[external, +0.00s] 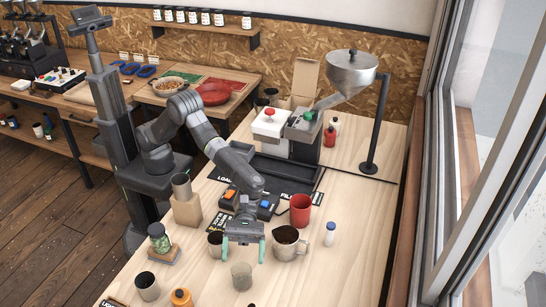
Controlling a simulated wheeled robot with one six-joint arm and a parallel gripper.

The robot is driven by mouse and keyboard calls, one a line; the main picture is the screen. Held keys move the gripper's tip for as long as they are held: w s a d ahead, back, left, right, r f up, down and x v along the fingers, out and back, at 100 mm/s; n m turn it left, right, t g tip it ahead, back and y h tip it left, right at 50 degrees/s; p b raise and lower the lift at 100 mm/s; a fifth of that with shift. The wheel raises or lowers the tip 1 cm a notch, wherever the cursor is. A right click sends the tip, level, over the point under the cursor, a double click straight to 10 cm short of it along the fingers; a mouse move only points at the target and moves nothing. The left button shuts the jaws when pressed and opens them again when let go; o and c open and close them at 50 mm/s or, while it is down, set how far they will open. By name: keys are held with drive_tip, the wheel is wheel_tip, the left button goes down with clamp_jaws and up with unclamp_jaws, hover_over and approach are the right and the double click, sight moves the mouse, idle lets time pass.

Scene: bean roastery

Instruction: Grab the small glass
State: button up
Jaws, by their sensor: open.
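A small greyish, see-through glass (242,277) stands upright on the light wooden table in the lower middle of the external view. My gripper (243,256) is open, with its green fingers spread apart and pointing down. It is over or just behind the glass, near its rim. I cannot tell the exact gap, and nothing shows between the fingers.
A metal cup (214,246) is close by my left finger. A steel pitcher (286,246) stands right, with a red cup (300,211) behind. A dark cup (147,288) and orange bottle (181,298) stand left.

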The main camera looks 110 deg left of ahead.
sight(241, 281)
drive_tip(key=shift+m+g, duration=0.4)
drive_tip(key=shift+m, duration=0.5)
drive_tip(key=f, duration=0.5)
drive_tip(key=s+f, duration=0.1)
drive_tip(key=f, duration=0.2)
drive_tip(key=shift+a+f+p, duration=0.15)
drive_tip(key=shift+p, duration=0.2)
drive_tip(key=shift+r+x, duration=0.1)
drive_tip(key=shift+x, duration=0.65)
drive_tip(key=shift+r+x, duration=0.15)
drive_tip(key=shift+x, duration=0.6)
drive_tip(key=shift+c, duration=0.2)
drive_tip(key=c, duration=1.1)
